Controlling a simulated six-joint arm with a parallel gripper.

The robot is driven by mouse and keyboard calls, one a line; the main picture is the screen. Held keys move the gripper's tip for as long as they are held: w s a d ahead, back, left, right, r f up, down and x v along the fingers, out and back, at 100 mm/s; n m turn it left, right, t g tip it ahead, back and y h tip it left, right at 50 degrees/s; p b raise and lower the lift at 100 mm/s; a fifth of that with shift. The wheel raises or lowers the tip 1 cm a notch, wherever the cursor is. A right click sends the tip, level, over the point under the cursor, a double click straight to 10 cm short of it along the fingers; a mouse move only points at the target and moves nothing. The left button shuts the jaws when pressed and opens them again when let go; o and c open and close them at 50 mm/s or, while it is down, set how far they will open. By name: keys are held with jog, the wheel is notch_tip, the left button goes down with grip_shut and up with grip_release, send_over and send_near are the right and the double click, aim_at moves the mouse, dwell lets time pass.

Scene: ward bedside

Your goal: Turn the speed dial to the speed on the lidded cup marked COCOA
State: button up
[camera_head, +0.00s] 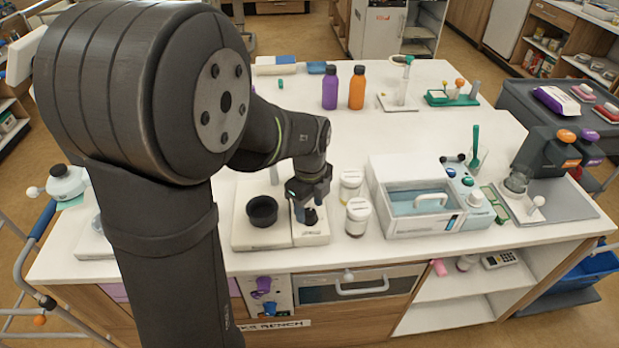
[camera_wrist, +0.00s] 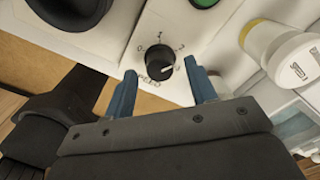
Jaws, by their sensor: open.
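The speed dial (camera_wrist: 160,60) is a black round knob with a white pointer line, set in a white panel marked SPEED with small numbers around it. Its pointer is toward the right of the wrist view; the exact number is unclear. My gripper (camera_wrist: 160,88) is open, its two blue fingers on either side of the dial in the picture; contact cannot be told. In the head view my gripper (camera_head: 308,208) is over the machine's right part. Two white lidded cups stand right of it, a rear one (camera_head: 351,186) and a front one (camera_head: 358,217). Their markings are too small to read.
A black bowl (camera_head: 262,211) sits on the white machine (camera_head: 268,240) left of my gripper. A green button (camera_wrist: 203,3) is near the dial. A white bath-like box (camera_head: 420,205) with a handle stands right of the cups. The bench front edge is close.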

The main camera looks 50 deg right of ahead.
aim_at(310, 211)
notch_tip(310, 211, up, 16)
dwell(0.3)
dwell(0.5)
notch_tip(310, 211, down, 17)
jog(key=shift+f, duration=0.2)
dwell(0.4)
